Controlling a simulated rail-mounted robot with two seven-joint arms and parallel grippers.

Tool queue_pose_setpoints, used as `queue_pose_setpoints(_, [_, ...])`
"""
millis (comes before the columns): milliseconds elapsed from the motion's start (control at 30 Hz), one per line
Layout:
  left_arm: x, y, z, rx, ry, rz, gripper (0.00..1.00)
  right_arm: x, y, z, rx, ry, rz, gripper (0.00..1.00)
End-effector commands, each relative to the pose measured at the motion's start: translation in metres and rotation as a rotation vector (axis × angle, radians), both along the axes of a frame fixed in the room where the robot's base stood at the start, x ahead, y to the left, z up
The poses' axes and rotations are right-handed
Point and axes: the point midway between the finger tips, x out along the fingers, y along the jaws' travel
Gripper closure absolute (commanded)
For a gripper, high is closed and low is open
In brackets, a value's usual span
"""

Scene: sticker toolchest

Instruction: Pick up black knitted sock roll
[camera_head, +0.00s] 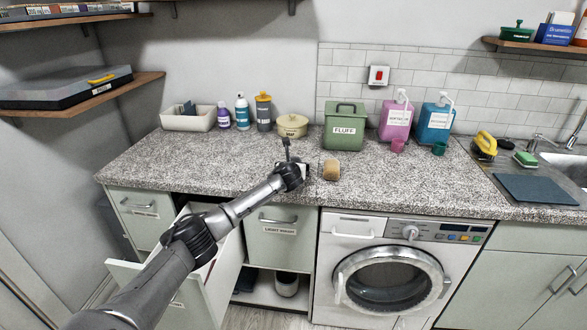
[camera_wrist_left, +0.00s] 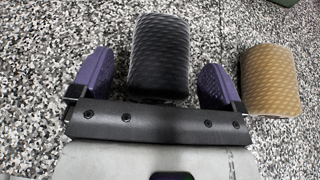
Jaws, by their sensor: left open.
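The black knitted sock roll (camera_wrist_left: 160,50) lies on the speckled countertop in the left wrist view. My left gripper (camera_wrist_left: 155,66) is open, with one purple finger on each side of the roll and a visible gap on both sides. In the head view my left gripper (camera_head: 304,172) is low over the counter near its front edge, and I cannot make out the black roll behind it. A tan knitted roll (camera_wrist_left: 269,80) lies just right of the right finger. It also shows in the head view (camera_head: 331,170). My right gripper is not in view.
A green FLUFF bin (camera_head: 344,130), a cream pot (camera_head: 292,126) and several bottles stand along the back of the speckled countertop (camera_head: 420,183). An open drawer (camera_head: 225,270) is below my left arm. The counter right of the tan roll is clear.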

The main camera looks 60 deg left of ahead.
Motion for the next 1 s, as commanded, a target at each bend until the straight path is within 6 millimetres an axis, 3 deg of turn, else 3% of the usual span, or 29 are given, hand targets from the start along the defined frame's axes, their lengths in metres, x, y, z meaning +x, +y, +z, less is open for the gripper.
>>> queue_pose_setpoints(200, [0.009,0.012,-0.006,-0.002,-0.001,0.001,0.06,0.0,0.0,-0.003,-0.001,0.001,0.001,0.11])
queue_pose_setpoints(633, [0.012,0.015,-0.008,0.0,0.0,-0.001,0.06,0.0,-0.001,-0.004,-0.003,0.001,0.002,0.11])
queue_pose_setpoints(1000, [0.012,0.015,-0.008,0.0,0.0,-0.001,0.42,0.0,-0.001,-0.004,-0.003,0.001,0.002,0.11])
